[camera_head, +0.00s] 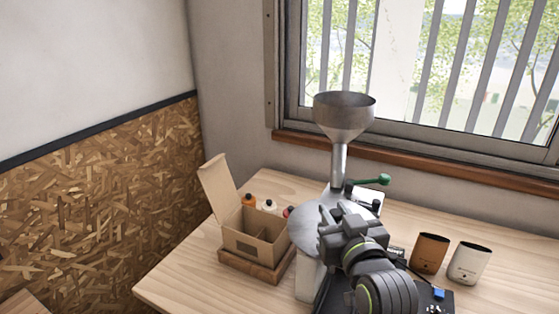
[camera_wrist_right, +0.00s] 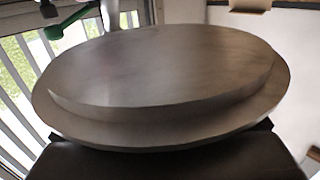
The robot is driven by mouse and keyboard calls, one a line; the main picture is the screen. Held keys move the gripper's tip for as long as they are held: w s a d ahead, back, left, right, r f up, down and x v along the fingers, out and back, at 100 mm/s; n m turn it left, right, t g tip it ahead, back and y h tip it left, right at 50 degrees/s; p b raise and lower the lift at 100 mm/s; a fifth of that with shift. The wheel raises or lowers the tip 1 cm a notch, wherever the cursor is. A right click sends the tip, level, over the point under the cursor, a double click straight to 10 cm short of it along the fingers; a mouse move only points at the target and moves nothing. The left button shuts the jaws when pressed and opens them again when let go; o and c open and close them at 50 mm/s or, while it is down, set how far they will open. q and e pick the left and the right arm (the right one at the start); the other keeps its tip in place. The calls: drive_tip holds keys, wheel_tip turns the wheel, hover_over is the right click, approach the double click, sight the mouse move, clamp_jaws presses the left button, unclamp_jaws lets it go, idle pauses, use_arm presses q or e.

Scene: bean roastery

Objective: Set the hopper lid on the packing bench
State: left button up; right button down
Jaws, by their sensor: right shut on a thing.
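The hopper lid, a round grey metal disc (camera_head: 305,230), is in my right gripper (camera_head: 328,225) above the packing bench (camera_head: 178,270). In the right wrist view the stepped lid (camera_wrist_right: 165,75) fills most of the picture and hides the fingertips. The gripper is shut on the lid's near edge. The lid hides part of what lies behind and below it. The metal hopper (camera_head: 343,122) stands open on its tube behind the lid. My left gripper is in neither view.
An open cardboard box (camera_head: 250,248) on a wooden base stands left of the lid, with small bottles (camera_head: 248,200) behind it. A brown pouch (camera_head: 430,254) and a white pouch (camera_head: 469,263) stand to the right. A green-handled lever (camera_head: 372,180) juts right below the hopper. The bench's front left corner is bare.

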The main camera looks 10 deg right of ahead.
drive_tip(key=s+a+f+n+g+y, duration=0.3)
drive_tip(key=a+f+n+g+y, duration=0.2)
drive_tip(key=a+n+g+y, duration=0.2)
drive_tip(key=s+a+f+n+g+y, duration=0.4)
drive_tip(key=a+n+g+y, duration=0.3)
drive_tip(key=n+g+y, duration=0.2)
drive_tip(key=shift+a+f+n+y, duration=0.3)
drive_tip(key=shift+f+n+y, duration=0.2)
drive_tip(key=shift+n+y, duration=0.15)
